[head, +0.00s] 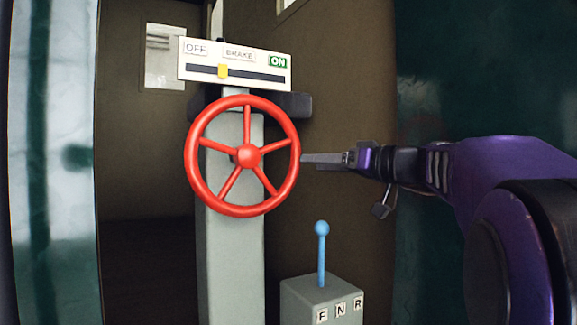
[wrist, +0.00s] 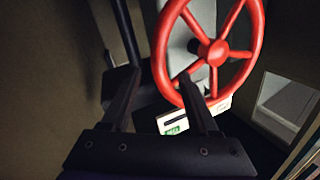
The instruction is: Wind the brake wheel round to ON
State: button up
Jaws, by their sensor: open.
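The red brake wheel (head: 247,155) has several spokes and is mounted on a grey column (head: 232,250). Above it a white panel (head: 234,63) reads OFF at left, BRAKE in the middle and a green ON at right. Its yellow marker (head: 222,71) sits left of centre in the dark slot, nearer OFF. My gripper (head: 304,158) is at the wheel's right rim in the head view. In the wrist view its jaws (wrist: 160,75) are open, with the red rim (wrist: 161,60) appearing between the fingertips. Whether a finger touches the rim cannot be told.
A grey box (head: 322,300) marked F, N, R with a blue-knobbed lever (head: 321,255) stands below my gripper, to the right of the column. A brown wall lies behind the wheel. Dark green panelling (head: 480,100) is at the right.

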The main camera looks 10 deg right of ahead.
aim_at(294, 161)
jog(key=p+x, duration=0.1)
jog(key=x, duration=0.6)
jog(key=shift+a, duration=0.1)
jog(key=shift+c, duration=0.2)
grip_shut()
dwell(1.1)
